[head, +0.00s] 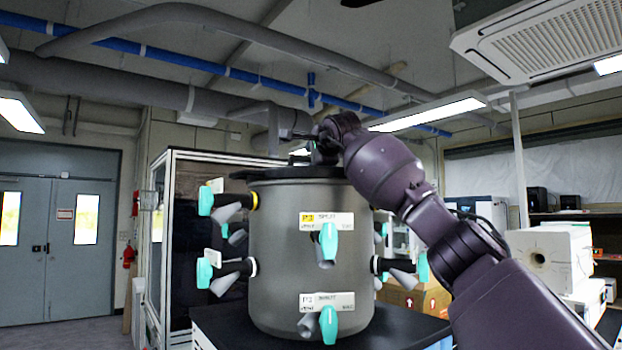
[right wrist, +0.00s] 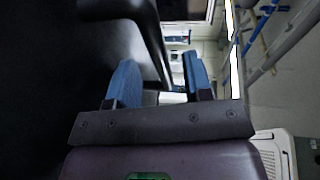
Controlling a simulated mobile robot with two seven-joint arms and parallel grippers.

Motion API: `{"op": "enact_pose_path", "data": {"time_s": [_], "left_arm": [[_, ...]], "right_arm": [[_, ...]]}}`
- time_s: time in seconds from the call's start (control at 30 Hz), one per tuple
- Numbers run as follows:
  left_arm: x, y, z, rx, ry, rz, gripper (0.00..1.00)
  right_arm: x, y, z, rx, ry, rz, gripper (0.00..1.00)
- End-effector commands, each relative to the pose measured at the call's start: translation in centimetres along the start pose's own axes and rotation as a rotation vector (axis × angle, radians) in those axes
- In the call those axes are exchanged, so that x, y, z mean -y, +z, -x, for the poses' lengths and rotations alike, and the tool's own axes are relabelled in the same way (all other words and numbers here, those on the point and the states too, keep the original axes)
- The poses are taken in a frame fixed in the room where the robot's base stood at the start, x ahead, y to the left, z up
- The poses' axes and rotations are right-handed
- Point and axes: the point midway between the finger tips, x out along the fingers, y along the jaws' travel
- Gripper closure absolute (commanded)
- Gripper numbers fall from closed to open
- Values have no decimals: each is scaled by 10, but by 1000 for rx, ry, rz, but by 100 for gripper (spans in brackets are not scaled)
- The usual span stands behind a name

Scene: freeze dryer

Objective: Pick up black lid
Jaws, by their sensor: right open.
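The black lid (head: 268,173) lies on top of the grey metal drum (head: 285,250) in the head view. My right arm comes in from the right and bends over the top of the drum, with its wrist just above the lid. In the right wrist view my right gripper (right wrist: 157,62) is open, its two blue fingers apart. A dark curved edge (right wrist: 150,35), probably part of the lid, shows beyond and between the fingers. I cannot tell whether they touch it. The fingers are not clear in the head view. My left gripper is not in view.
The drum has teal-handled valves (head: 328,240) sticking out on several sides and stands on a black tabletop (head: 400,328). A glass-walled cabinet (head: 165,215) is behind at left. Cardboard boxes (head: 425,298) and a white machine (head: 550,255) are at right.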

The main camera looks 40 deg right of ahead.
Motion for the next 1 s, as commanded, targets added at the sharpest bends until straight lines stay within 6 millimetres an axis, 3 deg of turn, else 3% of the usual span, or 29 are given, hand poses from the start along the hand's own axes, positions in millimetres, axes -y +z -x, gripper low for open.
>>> {"op": "enact_pose_path", "data": {"time_s": [0.1, 0.37, 0.67, 1.0], "left_arm": [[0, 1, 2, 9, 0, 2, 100], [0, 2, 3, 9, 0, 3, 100], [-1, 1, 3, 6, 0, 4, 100], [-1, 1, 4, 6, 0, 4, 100]], "right_arm": [[0, 0, -9, 1, 1, -1, 53], [0, 0, -10, 1, -1, 0, 53], [0, 0, -10, 1, -1, 0, 99], [2, 0, -8, 3, -7, -1, 100]]}}
